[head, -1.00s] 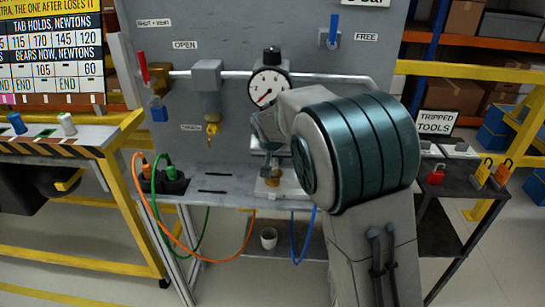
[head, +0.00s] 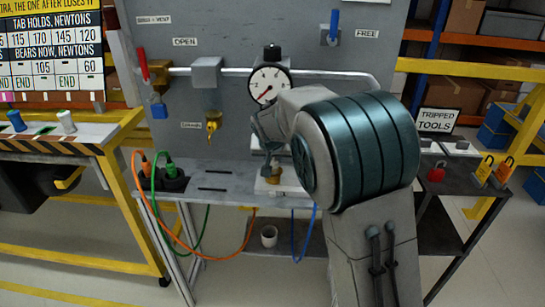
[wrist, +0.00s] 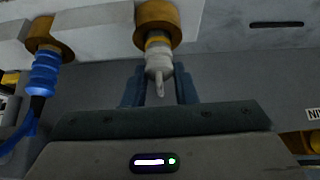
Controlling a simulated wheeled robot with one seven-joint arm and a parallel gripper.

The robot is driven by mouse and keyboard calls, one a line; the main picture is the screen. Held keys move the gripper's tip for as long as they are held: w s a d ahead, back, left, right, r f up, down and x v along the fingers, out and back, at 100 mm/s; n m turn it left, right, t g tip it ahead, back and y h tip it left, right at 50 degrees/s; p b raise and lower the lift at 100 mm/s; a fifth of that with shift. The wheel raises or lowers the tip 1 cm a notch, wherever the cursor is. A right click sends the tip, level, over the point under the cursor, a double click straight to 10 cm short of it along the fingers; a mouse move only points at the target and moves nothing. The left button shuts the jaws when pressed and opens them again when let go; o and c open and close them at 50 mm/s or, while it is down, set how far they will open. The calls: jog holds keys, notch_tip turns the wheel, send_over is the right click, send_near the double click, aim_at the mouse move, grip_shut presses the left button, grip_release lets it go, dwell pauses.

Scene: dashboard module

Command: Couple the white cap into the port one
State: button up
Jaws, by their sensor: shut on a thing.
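The white cap (wrist: 159,62) with a yellow band shows in the wrist view, between the fingers of my gripper (wrist: 160,88), which is shut on it. Its banded end meets a brass port ring (wrist: 158,22) on the pale block (wrist: 95,22); how deep it sits in the ring I cannot tell. A thin pale tip points out from the cap toward my gripper. To the left, a blue plug (wrist: 45,72) with a blue hose sits in another brass port (wrist: 47,35). In the head view my gripper (head: 268,150) is above the pale block, and my arm hides much of it.
A gauge (head: 268,84) and a metal pipe stand on the panel behind my gripper. Orange and green cables (head: 166,225) hang at the left of the bench, and a blue hose (head: 303,240) hangs below. A shelf with padlocks (head: 485,170) is at the right.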

jog(key=shift+f+b, duration=0.5)
jog(key=shift+f, duration=0.1)
dwell(0.8)
jog(key=o, duration=1.1)
jog(key=v, duration=1.3)
jog(key=s+d+r+g+p, duration=0.1)
jog(key=s+d+r+p, duration=0.15)
jog(key=s+d, duration=0.4)
jog(key=s+d+r+g+p, duration=0.1)
jog(key=s+d+p, duration=0.3)
jog(key=s+d, duration=0.25)
jog(key=shift+g, duration=0.9)
jog(key=s+d+p, duration=0.1)
jog(key=s, duration=0.3)
jog(key=s+d+f+p, duration=0.1)
jog(key=s+d, duration=0.1)
jog(key=s, duration=0.3)
jog(key=s+d+p, duration=0.2)
jog(key=s, duration=0.3)
jog(key=shift+f, duration=0.3)
